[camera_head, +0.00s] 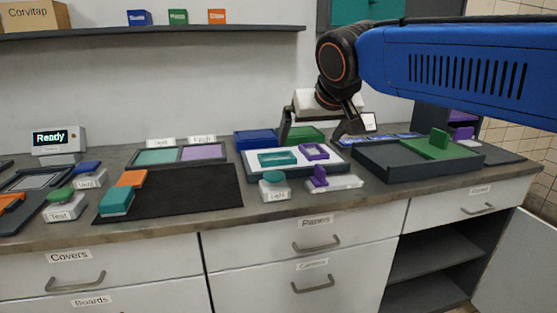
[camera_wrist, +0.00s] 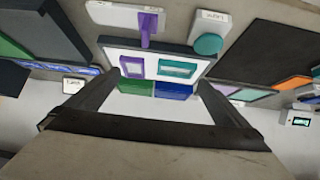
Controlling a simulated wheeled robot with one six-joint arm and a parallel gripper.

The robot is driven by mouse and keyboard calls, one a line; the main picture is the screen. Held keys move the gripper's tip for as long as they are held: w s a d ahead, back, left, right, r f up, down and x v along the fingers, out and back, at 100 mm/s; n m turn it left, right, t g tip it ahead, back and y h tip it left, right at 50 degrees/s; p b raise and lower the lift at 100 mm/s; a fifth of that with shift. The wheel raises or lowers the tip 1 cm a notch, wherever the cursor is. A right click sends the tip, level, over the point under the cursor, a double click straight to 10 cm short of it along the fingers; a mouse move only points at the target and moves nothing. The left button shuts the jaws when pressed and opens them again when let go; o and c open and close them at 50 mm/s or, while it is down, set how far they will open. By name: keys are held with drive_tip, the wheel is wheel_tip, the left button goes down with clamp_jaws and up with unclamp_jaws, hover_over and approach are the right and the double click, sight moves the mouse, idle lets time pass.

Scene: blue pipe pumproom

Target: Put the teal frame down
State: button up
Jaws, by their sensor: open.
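The teal frame (camera_head: 262,160) lies flat on the white board (camera_head: 294,167) in a dark-rimmed tray, left of a purple frame (camera_head: 314,152). The wrist view also shows the teal frame (camera_wrist: 178,61) beside the purple frame (camera_wrist: 132,67). My gripper (camera_head: 314,134) is open and empty, above the back of the tray. Its fingers show wide apart in the wrist view (camera_wrist: 157,88), with neither frame between them. The teal frame is apart from both fingers.
Blue (camera_head: 256,139) and green (camera_head: 304,135) blocks sit behind the tray. A dark tray with a green panel (camera_head: 439,143) stands right. Teal-knobbed (camera_head: 273,180) and purple-handled (camera_head: 320,177) items stand at the front. A black mat (camera_head: 190,195) lies left, partly bare.

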approach(277, 156)
drive_tip(key=x, duration=0.2)
drive_tip(key=shift+w+d+f, duration=0.1)
drive_tip(key=shift+w+d, duration=0.1)
drive_tip(key=shift+w, duration=0.1)
drive_tip(key=shift+x, duration=2.8)
drive_tip(key=shift+s+a+f, duration=0.15)
drive_tip(key=shift+a, duration=0.05)
drive_tip(key=c, duration=1.1)
